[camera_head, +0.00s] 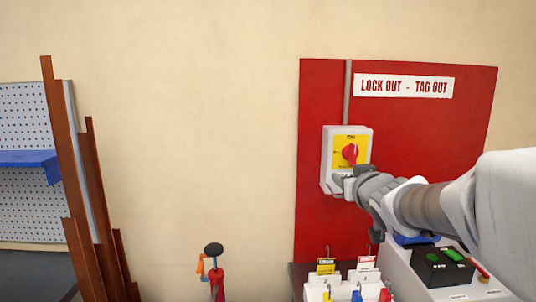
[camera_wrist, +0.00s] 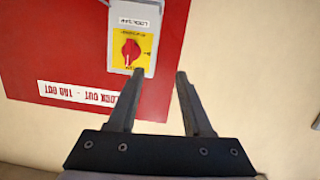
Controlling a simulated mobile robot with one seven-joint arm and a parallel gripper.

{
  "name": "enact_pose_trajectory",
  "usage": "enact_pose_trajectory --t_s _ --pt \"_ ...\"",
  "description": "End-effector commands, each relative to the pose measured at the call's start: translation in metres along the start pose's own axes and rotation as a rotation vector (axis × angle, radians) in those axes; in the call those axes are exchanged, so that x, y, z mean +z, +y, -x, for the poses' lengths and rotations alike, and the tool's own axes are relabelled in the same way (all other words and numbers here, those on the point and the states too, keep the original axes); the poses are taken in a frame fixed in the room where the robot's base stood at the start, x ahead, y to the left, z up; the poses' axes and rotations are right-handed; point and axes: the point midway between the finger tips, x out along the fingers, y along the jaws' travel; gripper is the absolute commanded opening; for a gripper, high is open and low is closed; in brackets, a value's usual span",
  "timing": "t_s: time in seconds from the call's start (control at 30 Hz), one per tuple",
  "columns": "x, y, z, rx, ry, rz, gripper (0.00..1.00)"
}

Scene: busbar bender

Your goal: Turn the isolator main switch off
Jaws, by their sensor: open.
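The isolator main switch (camera_head: 328,160) is a light grey box on a red board, with a yellow plate and a red rotary knob (camera_head: 350,153). The knob's grip looks roughly upright. My gripper (camera_head: 346,186) is at the lower edge of the box, below the knob. In the wrist view, which is upside down, the knob (camera_wrist: 131,50) and yellow plate lie beyond the left fingertip. My gripper (camera_wrist: 160,74) is open there, with nothing between its fingers. The fingers look apart from the knob. My wrist covers the lower right corner of the box in the head view.
The red board (camera_head: 430,140) carries a "LOCK OUT - TAG OUT" sign (camera_head: 403,86) and a grey conduit (camera_head: 348,92) above the switch. Below are a white holder with tags (camera_head: 340,285) and a control box (camera_head: 445,265). The wall left of the board is bare.

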Motion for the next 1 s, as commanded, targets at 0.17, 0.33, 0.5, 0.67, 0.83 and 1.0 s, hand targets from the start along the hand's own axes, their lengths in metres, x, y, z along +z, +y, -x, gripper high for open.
enact_pose_trajectory --t_s 0.17,0.33,0.5,0.67,0.83,1.0 --pt "-0.003 0.050 -0.010 -0.013 0.125 -0.040 0.50" --pt "-0.005 0.070 -0.010 -0.039 0.187 -0.058 0.50" --pt "-0.008 0.072 -0.019 -0.049 0.200 -0.061 0.50" --pt "-0.012 0.071 -0.042 -0.049 0.200 -0.062 0.50" --pt "-0.019 0.069 -0.074 -0.049 0.199 -0.062 0.50" --pt "-0.025 0.068 -0.104 -0.048 0.200 -0.062 0.50"
